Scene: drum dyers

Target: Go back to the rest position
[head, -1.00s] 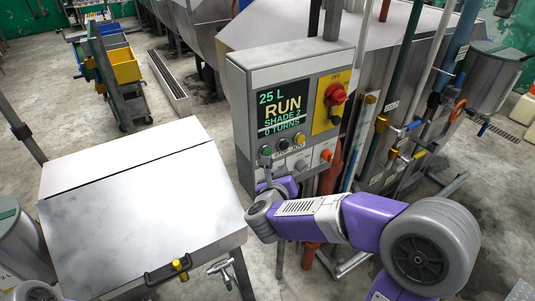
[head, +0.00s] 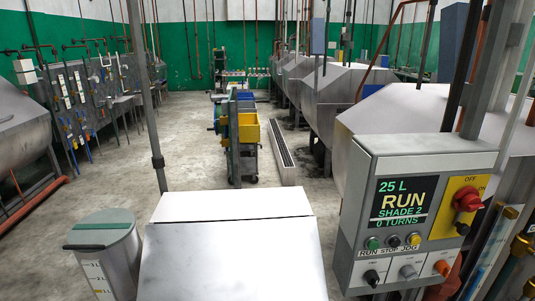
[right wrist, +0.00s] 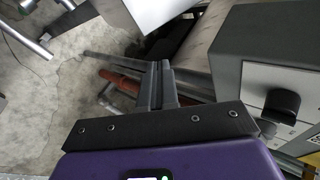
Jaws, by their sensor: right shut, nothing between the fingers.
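My right gripper (right wrist: 160,85) shows only in the right wrist view. Its two fingers are together and hold nothing. The grey control box (right wrist: 265,45) with a black knob (right wrist: 282,104) is at the right of that view, apart from the fingers as far as I can see. In the head view the control box (head: 365,215) stands at the right. Its screen (head: 402,203) reads 25 L, RUN, SHADE 2, 0 TURNS. Neither of my arms shows in the head view, and my left gripper is out of sight.
A steel-topped cabinet (head: 235,250) stands in front, with a lidded drum (head: 120,245) at its left. A cart with yellow bins (head: 248,128) and steel vats (head: 335,95) are farther back. Pipes run beside the control box. The floor (head: 185,150) at mid-left is clear.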

